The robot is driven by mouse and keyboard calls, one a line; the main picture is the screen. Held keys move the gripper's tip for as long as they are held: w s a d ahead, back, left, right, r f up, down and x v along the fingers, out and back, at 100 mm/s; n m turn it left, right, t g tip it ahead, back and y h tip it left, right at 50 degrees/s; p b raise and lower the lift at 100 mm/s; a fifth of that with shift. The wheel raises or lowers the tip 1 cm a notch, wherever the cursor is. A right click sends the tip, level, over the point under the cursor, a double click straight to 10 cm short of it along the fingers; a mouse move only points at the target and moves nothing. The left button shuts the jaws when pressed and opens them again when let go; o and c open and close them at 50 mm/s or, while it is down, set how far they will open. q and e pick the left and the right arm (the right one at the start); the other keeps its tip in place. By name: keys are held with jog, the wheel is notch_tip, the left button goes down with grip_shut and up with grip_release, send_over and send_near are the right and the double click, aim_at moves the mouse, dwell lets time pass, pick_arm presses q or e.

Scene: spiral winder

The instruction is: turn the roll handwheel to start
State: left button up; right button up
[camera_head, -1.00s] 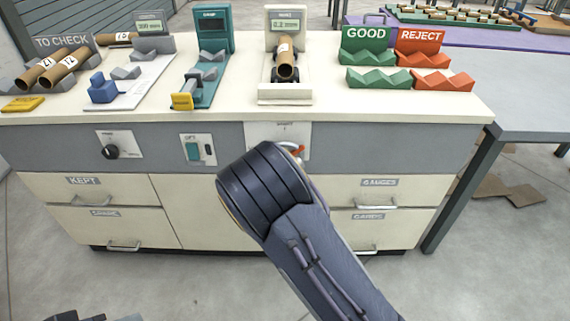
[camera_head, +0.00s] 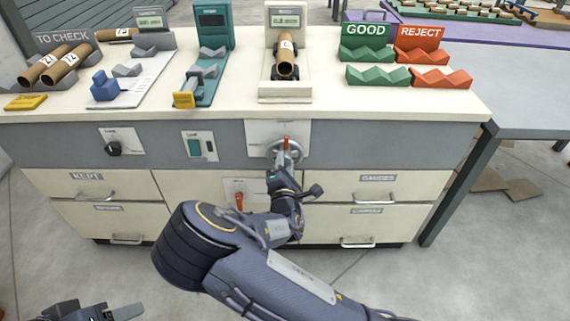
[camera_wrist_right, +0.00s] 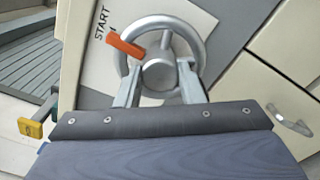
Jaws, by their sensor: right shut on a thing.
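The roll handwheel (camera_head: 294,152) is a grey metal ring on a pale plate in the grey front panel, with an orange pointer (camera_head: 285,143) standing nearly upright. In the right wrist view the wheel (camera_wrist_right: 205,45) fills the upper middle, and its orange pointer (camera_wrist_right: 125,46) points up-left towards the START lettering. My right gripper (camera_head: 281,166) is at the wheel's lower part. In the wrist view its fingers (camera_wrist_right: 160,84) stand on both sides of the hub and are shut on the wheel; the exact contact is partly hidden. My left gripper (camera_head: 108,313) is partly in view at the bottom left, cut off.
Above the wheel, a brown tube (camera_head: 286,66) rests in a white gauge stand (camera_head: 284,92). Green GOOD racks (camera_head: 378,77) and red REJECT racks (camera_head: 440,79) stand to the right. An orange lever (camera_head: 239,200) sits on a lower plate. Drawers with handles line the front below.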

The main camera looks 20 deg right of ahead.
jog(key=shift+n, duration=0.5)
jog(key=o, duration=1)
jog(key=v, duration=0.8)
